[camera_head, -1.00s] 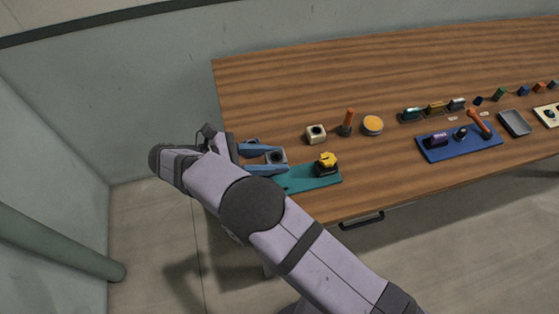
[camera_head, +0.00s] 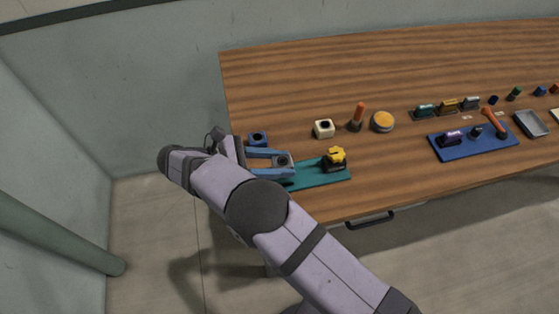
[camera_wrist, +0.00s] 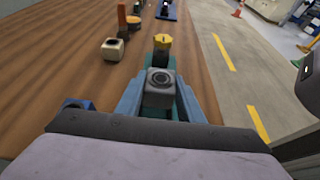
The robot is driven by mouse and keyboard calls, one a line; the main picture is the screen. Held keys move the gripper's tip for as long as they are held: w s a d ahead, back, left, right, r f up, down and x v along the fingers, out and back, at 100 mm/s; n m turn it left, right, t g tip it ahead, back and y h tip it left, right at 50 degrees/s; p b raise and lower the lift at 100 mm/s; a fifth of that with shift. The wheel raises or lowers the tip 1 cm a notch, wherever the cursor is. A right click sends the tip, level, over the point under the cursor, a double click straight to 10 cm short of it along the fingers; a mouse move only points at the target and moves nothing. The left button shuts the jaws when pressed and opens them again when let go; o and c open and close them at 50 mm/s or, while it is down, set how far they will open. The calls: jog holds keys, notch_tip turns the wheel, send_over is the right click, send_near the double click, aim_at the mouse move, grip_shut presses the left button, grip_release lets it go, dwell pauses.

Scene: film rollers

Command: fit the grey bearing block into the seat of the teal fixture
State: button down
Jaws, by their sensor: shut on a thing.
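The grey bearing block (camera_wrist: 158,98), with a round dark bore, sits between the blue fingers of my gripper (camera_wrist: 160,82). In the head view my gripper (camera_head: 284,163) is shut on the block (camera_head: 283,160) at the left end of the teal fixture (camera_head: 318,174). The fixture is a flat plate near the table's front edge, with a yellow knob on a black base (camera_head: 335,159) to the right of the block. The seat is hidden by the block and fingers. I cannot tell whether the block touches the fixture.
A blue block (camera_head: 257,139) stands just behind my gripper. A cream block (camera_head: 324,128), an orange-topped post (camera_head: 358,117) and a yellow-topped disc (camera_head: 382,121) stand farther back. A blue plate with parts (camera_head: 473,142) lies right. The table's back left is clear.

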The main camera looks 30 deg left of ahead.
jog(key=shift+f+b, duration=1)
jog(key=shift+f, duration=0.7)
jog(key=shift+s+f, duration=0.15)
jog(key=shift+f, duration=0.15)
jog(key=c, duration=1.1)
grip_release()
jog(key=shift+f, duration=0.1)
jog(key=shift+c, duration=1.3)
jog(key=shift+r+p, duration=0.35)
jog(key=shift+r, duration=0.15)
jog(key=shift+o, duration=0.8)
jog(key=shift+a+r, duration=0.1)
jog(key=shift+r, duration=0.15)
jog(key=shift+r+p, duration=2.25)
jog(key=shift+r, duration=0.75)
